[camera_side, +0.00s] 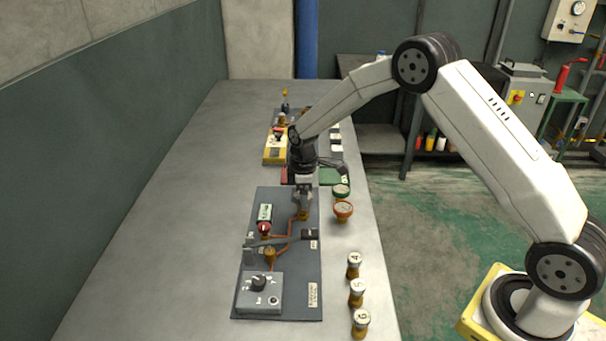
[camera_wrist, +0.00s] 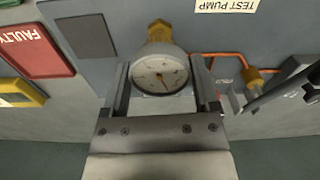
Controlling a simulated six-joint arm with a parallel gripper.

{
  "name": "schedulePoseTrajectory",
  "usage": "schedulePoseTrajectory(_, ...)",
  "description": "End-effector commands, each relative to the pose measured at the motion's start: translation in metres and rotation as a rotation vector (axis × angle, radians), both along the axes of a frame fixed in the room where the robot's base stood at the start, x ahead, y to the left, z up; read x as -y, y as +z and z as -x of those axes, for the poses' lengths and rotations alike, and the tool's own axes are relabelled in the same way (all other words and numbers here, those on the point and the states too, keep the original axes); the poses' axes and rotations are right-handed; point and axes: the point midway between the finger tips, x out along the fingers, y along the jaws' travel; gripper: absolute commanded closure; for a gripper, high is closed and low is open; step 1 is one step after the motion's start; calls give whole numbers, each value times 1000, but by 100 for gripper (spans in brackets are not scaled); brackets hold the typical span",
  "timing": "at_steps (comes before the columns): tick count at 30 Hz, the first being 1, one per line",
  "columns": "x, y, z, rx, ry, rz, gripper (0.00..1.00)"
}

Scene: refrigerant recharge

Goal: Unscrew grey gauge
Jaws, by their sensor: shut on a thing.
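The grey gauge (camera_wrist: 160,74) has a white dial and a grey rim, and sits between the two fingers of my gripper (camera_wrist: 160,66) in the wrist view. A brass fitting (camera_wrist: 160,32) shows at its far end. In the side view my gripper (camera_side: 304,190) points down, shut on the gauge at the far right part of the dark panel (camera_side: 290,290). The gauge is mostly hidden there, with a brass piece (camera_side: 304,214) showing below the fingers. I cannot tell whether its thread is engaged.
A green-rimmed gauge (camera_side: 341,190) and an orange-rimmed gauge (camera_side: 343,210) stand right of the panel. Numbered brass cylinders (camera_side: 357,290) stand nearer. A red FAULTY tray (camera_wrist: 38,42) and a green tray (camera_side: 330,177) lie beyond. Copper pipes (camera_side: 283,236) cross the panel. The bench's left side is clear.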

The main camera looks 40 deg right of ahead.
Motion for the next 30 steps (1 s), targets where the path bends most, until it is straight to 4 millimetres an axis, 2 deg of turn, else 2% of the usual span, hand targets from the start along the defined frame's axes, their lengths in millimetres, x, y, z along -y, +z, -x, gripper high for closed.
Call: schedulePoseTrajectory(30, 0, 37, 0, 1, -1, 0, 78)
